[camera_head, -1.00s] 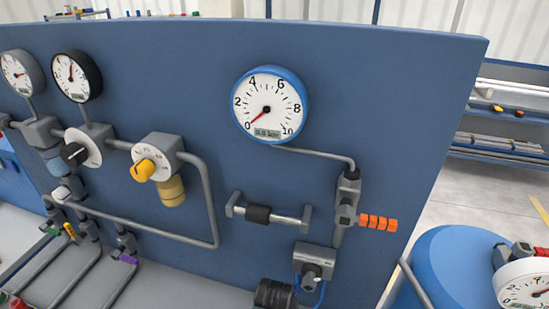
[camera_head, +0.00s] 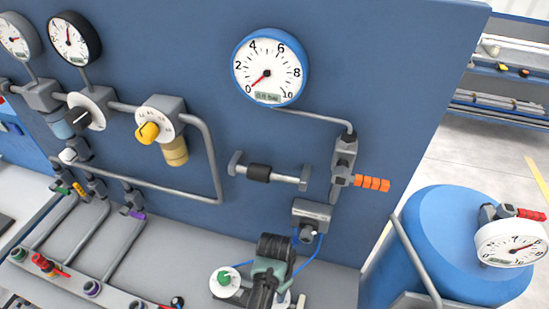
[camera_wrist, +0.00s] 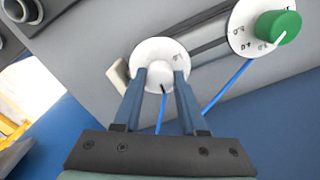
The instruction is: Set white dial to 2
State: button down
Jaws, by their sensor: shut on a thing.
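The white dial (camera_wrist: 158,76) is a round white knob on a white disc in the wrist view. A short black mark on the knob points toward the bottom of that picture. My gripper (camera_wrist: 163,80) has one blue finger on each side of the knob and is shut on it. Numbers around this dial are not legible. In the head view my gripper (camera_head: 268,272) is at the bottom centre and hides most of the white dial; a piece of a white disc shows at the bottom edge.
A green knob (camera_wrist: 277,27) on a white disc sits beside the white dial; the head view also shows it (camera_head: 224,280). A blue hose (camera_wrist: 228,88) runs close by. A blue-rimmed gauge (camera_head: 268,68) on the blue panel reads near zero. A blue tank (camera_head: 445,245) stands at right.

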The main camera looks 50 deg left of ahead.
jog(key=n+p, duration=0.1)
jog(key=n, duration=0.4)
jog(key=shift+r+n, duration=0.1)
jog(key=shift+n, duration=0.2)
jog(key=n+p, duration=0.1)
jog(key=n, duration=0.4)
jog(key=shift+a+n, duration=0.1)
jog(key=shift+n, duration=0.2)
jog(key=shift+c, duration=2.3)
grip_release()
notch_tip(320, 180, up, 13)
jog(key=b, duration=0.1)
jog(key=shift+s, duration=0.1)
